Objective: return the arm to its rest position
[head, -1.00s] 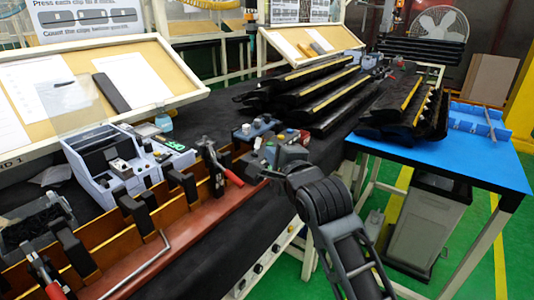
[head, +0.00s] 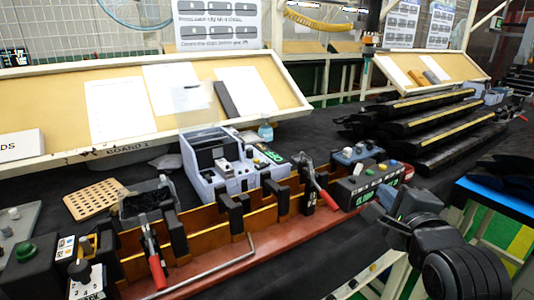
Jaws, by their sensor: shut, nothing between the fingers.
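My arm comes in at the lower right of the head view, bent, in black and dark grey links. My gripper (head: 376,212) is at its far end, small and dark against the black bench. It is shut and holds nothing. It is just right of the front fixture's right end, near the control box with coloured buttons (head: 366,187). Its fingertips are hard to make out.
A long red-brown fixture (head: 283,235) with black blocks and red-handled clamps (head: 322,188) runs along the bench front. Behind it stand a grey-blue device (head: 207,180) and a slanted board (head: 130,140). Dark trim pieces (head: 425,125) lie stacked at right, beyond my arm.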

